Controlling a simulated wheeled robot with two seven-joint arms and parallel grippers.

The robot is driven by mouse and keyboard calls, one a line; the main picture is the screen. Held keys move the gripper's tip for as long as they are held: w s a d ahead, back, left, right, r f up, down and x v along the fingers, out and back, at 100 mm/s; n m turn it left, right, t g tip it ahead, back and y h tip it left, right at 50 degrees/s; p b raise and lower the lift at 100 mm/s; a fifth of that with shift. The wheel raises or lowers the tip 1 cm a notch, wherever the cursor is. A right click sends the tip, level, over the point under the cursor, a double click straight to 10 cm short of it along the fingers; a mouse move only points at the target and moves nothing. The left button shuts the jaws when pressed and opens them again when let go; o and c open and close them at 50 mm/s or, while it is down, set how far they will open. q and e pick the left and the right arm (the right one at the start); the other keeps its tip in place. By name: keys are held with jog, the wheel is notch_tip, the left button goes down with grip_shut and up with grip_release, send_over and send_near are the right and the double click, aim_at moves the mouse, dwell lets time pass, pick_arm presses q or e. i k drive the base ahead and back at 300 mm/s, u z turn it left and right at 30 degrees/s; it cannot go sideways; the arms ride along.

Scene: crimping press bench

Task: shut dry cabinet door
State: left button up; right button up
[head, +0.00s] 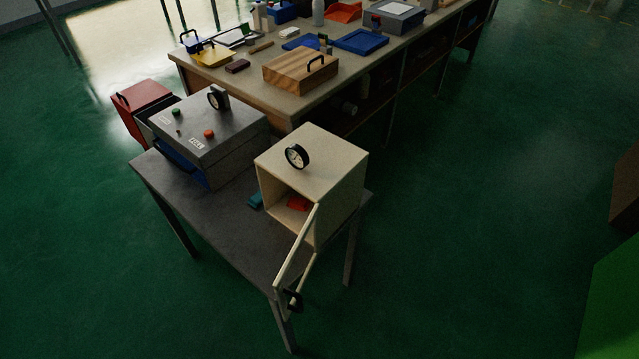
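The dry cabinet (340,195) is a cream box with a round black-rimmed gauge on top, standing at the right end of a small grey table. Its door (297,248) stands wide open, swung out towards the viewer past the table's front edge. A black handle (292,301) is on the door's outer end. Inside the cabinet a red item (298,203) shows. A teal item (256,200) lies at the cabinet's left, near the opening. Neither of my grippers is in view.
The grey table (240,237) also carries a grey machine (225,145) with green and red buttons. A red box (146,97) is behind it. A long workbench (232,84) with a wooden box (300,70) and trays stands behind.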

aim_at(286, 310)
jog(key=u, duration=1.05)
jog(key=k, duration=0.65)
jog(key=z, duration=1.3)
